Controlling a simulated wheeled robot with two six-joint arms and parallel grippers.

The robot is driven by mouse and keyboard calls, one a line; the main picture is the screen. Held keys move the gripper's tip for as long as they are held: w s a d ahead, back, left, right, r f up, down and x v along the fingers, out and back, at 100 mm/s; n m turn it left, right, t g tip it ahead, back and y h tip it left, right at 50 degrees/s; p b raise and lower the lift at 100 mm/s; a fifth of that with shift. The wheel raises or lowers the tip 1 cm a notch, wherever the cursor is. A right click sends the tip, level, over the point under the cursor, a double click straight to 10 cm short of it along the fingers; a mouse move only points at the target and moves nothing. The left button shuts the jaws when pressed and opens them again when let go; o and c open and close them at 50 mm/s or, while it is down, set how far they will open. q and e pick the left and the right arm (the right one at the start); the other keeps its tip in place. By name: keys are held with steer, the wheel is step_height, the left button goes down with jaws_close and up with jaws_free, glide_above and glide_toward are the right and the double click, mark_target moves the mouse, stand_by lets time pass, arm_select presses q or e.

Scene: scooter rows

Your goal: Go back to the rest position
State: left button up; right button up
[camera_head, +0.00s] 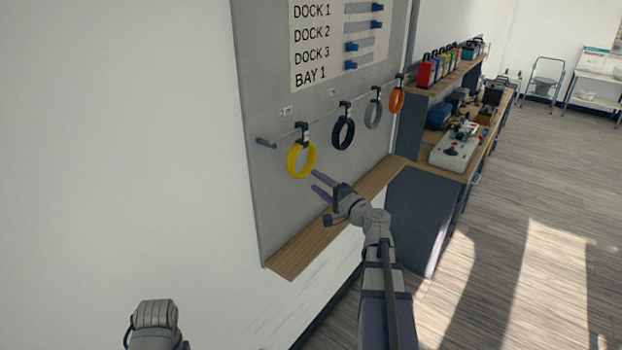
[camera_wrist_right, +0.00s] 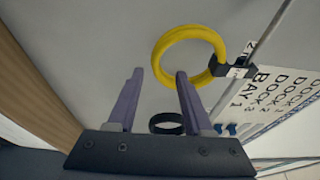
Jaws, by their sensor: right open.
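My right gripper (camera_head: 318,183) is open and empty in front of the grey wall panel, just below and right of the yellow ring (camera_head: 301,160). In the right wrist view its two purple-grey fingers (camera_wrist_right: 160,90) stand apart with nothing between them that they grip. The yellow ring (camera_wrist_right: 190,38) hangs there from a black clip (camera_wrist_right: 232,68), beyond the fingertips. My left arm shows only as a grey link at the bottom left of the head view; its gripper is out of view.
A black ring (camera_head: 343,134), a grey ring (camera_head: 373,115) and an orange ring (camera_head: 397,101) hang farther along the panel. A wooden ledge (camera_head: 297,252) runs below. A workbench with tools stands beyond it. The floor (camera_head: 520,200) at the right is clear.

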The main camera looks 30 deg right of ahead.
steer(key=shift+s+d, duration=0.2)
steer(key=shift+s, duration=1.25)
steer(key=s+a+f+n+g+y, duration=0.1)
steer(key=a+f+n+g+y, duration=0.35)
steer(key=a, duration=0.95)
steer(key=s+a+f+n+g+y, duration=0.1)
steer(key=a+f+n+g, duration=0.5)
steer(key=a, duration=0.7)
steer(key=s+a+f+n+g+h, duration=0.2)
steer(key=s+a+f+n+g, duration=0.3)
steer(key=s+a+f, duration=0.4)
steer(key=s+a+f+n+g+h, duration=0.2)
steer(key=s+n+h, duration=0.3)
steer(key=s+h, duration=0.2)
steer(key=shift+s+f+g, duration=0.25)
steer(key=shift+s+g, duration=0.1)
steer(key=shift+s, duration=0.5)
